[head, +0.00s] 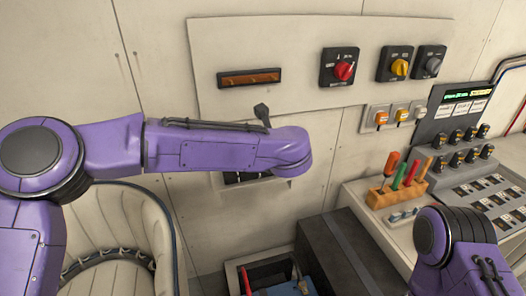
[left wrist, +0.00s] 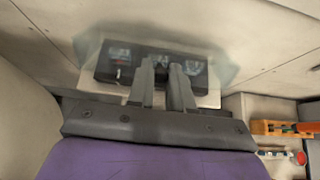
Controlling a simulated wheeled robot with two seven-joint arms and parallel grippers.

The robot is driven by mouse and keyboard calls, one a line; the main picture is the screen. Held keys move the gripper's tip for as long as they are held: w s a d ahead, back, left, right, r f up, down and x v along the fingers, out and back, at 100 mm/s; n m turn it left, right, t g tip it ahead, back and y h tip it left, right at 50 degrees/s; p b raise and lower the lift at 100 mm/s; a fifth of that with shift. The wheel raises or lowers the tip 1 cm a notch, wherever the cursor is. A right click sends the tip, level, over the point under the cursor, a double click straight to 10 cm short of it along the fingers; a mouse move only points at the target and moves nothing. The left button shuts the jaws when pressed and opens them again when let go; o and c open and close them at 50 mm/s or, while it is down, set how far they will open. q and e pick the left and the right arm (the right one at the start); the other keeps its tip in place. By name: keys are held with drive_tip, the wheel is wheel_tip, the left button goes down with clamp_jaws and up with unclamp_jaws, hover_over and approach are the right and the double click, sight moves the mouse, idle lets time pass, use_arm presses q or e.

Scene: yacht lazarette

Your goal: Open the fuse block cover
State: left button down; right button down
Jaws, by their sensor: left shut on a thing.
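The fuse block (left wrist: 130,62) is a dark panel on the pale wall with several small lighter details. A clear, hazy cover (left wrist: 226,68) shows around and over it in the left wrist view. My left gripper (left wrist: 162,65) has its two fingers close together in front of the block, shut on the cover. The exact contact at the fingertips is hard to make out. In the head view my left forearm hides this gripper and most of the block, and only the block's lower part (head: 234,179) shows beneath it. My right gripper is out of view.
Above are a brown-fronted slot (head: 249,78) and a red rotary switch (head: 343,69). To the right are a wooden rack of coloured-handled tools (head: 399,195) and a switch console (head: 465,120). A dark box (head: 340,255) stands below, and a cream padded seat (head: 120,225) at left.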

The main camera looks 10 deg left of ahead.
use_arm(q)
drive_tip(key=shift+w+r, duration=0.1)
drive_tip(key=shift+r, duration=0.1)
idle(0.3)
drive_tip(key=c, duration=1)
unclamp_jaws()
drive_tip(key=b+v, duration=0.4)
drive_tip(key=v, duration=0.6)
drive_tip(key=shift+r, duration=0.25)
